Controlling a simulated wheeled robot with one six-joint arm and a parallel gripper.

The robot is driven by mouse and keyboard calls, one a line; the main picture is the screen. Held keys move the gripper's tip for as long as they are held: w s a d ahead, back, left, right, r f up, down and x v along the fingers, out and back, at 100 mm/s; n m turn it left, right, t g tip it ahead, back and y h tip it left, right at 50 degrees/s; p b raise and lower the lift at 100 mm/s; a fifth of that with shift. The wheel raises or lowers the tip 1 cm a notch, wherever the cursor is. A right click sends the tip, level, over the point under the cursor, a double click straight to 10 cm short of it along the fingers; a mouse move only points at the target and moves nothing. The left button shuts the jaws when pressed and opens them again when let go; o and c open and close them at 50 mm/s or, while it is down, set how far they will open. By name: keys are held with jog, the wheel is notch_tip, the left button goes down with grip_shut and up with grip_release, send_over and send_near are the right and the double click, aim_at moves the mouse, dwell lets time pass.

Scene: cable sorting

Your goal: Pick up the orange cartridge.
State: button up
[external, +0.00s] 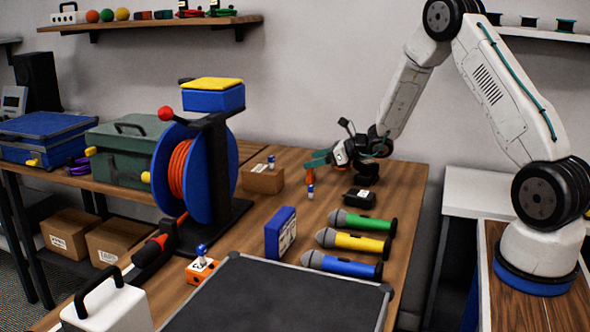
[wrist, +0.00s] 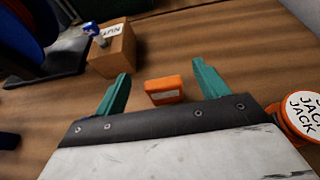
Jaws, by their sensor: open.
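The orange cartridge (wrist: 164,90) is a small orange block with a pale label. In the wrist view it shows between my two teal fingers, with visible space on both sides. My gripper (wrist: 160,78) is open and empty. In the external view my gripper (external: 318,160) is low over the back of the wooden table, its teal fingers pointing left. A small orange shape (external: 310,177) just below the fingertips appears to be the cartridge, partly hidden.
A cardboard box (wrist: 112,50) stands beyond my left finger. A round orange JACK piece (wrist: 300,117) is close on the right. In the external view, a blue cable reel (external: 215,175) stands left, and microphones (external: 355,242), a blue box (external: 281,233) and a black tray (external: 275,295) lie nearer.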

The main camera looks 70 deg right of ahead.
jog(key=f, duration=0.3)
jog(key=shift+w, duration=0.2)
jog(key=shift+w+a+f, duration=0.1)
jog(key=shift+w+f, duration=0.1)
jog(key=shift+w, duration=0.5)
jog(key=shift+w+f, duration=0.15)
jog(key=shift+w, duration=0.4)
jog(key=c, duration=1)
jog(key=shift+c, duration=0.2)
